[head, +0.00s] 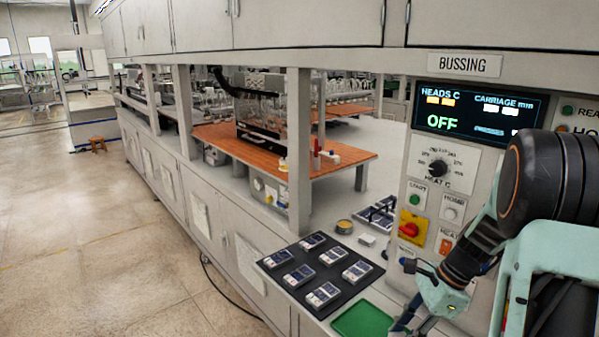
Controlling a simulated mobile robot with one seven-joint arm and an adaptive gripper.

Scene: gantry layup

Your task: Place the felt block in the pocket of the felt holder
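My gripper (408,322) is at the lower right, in front of the control panel and beside the green tray. Its fingers point down and are partly cut off by the lower picture edge, so I cannot tell whether they are open or hold anything. I cannot clearly make out the felt block or the felt holder. A small pale block (367,240) lies on the bench, left of the panel and apart from my gripper; I cannot tell if it is felt. Small red and white pieces (318,156) stand on the orange-brown board farther back, too small to identify.
A black mat (290,287) bears several blue-and-white packs. A green tray (363,319) lies at the bench front. A round yellow tin (344,227) and a dark tray (368,222) sit behind. The control panel (437,190) reads OFF. Posts (299,140) support overhead cabinets.

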